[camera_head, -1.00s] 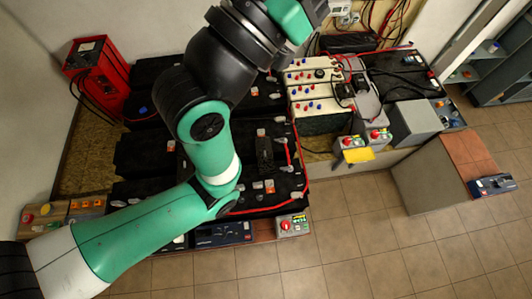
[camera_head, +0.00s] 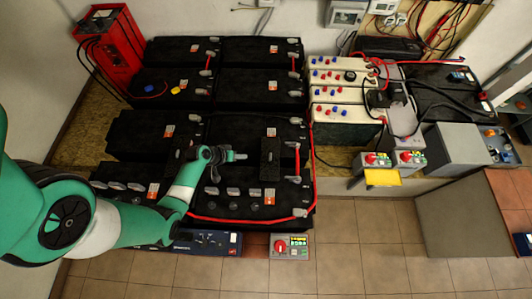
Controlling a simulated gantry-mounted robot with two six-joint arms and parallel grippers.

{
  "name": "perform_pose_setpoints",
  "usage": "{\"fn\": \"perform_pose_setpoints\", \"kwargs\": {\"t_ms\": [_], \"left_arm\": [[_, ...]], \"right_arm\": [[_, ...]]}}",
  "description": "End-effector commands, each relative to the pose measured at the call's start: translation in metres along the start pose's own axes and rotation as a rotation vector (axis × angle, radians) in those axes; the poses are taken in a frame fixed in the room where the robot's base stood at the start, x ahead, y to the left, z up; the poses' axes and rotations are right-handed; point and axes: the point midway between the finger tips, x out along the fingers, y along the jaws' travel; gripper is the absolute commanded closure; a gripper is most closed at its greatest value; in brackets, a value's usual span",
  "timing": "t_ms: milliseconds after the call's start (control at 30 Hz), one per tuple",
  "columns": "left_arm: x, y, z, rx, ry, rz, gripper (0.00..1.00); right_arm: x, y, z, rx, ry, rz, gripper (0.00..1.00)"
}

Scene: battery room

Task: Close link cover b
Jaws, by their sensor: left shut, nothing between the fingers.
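The black batteries stand in a block, and the large front one (camera_head: 235,132) lies under my left arm. A small black cover-like piece (camera_head: 270,158) stands on this battery; I cannot tell whether it is link cover b, nor whether it is open. A bare red link strip (camera_head: 297,160) lies just right of it. My left gripper (camera_head: 240,156) is small in view, shut and empty, pointing right at the black piece. A small gap seems to separate them. My right gripper is not in view.
A red cable (camera_head: 250,220) runs along the battery's front and right edges. White-topped batteries (camera_head: 340,92) stand to the right. A grey box with a red button (camera_head: 290,246) sits at the front. A red charger (camera_head: 106,42) is at back left. Tiled floor lies open in front.

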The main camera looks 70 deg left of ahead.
Motion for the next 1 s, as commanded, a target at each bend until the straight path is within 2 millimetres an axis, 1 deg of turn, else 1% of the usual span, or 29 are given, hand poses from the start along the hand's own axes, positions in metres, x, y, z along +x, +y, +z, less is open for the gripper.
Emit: {"fn": "perform_pose_setpoints", "kwargs": {"t_ms": [67,133,267,467,500,667,700,733,800,900,1000], "left_arm": [[-0.001,0.001,-0.002,0.002,0.002,0.000,1.00],[0.003,0.001,-0.002,0.003,0.002,0.001,1.00],[0.020,-0.001,0.000,0.006,0.002,0.002,1.00],[0.062,-0.002,0.001,0.008,0.003,0.003,1.00],[0.067,0.001,-0.001,0.006,0.001,0.003,1.00],[0.101,0.001,-0.001,0.006,0.001,0.002,1.00],[0.106,0.004,-0.002,0.007,0.001,0.003,1.00],[0.105,0.013,-0.004,0.011,0.002,0.004,1.00],[0.109,0.023,-0.003,0.010,0.001,0.004,1.00],[0.114,0.032,-0.004,0.009,0.002,0.002,1.00],[0.117,0.037,-0.003,0.007,0.002,0.002,1.00]], "right_arm": [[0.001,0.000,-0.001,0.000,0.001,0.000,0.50],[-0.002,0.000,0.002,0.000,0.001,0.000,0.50],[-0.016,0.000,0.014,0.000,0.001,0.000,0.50],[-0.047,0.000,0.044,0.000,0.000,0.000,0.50],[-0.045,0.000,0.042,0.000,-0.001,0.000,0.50],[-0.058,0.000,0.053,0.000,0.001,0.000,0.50],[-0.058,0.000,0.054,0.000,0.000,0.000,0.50],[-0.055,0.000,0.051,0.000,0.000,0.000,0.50],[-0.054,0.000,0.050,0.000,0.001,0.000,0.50],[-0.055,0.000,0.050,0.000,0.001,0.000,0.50],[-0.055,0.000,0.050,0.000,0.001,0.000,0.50]]}}
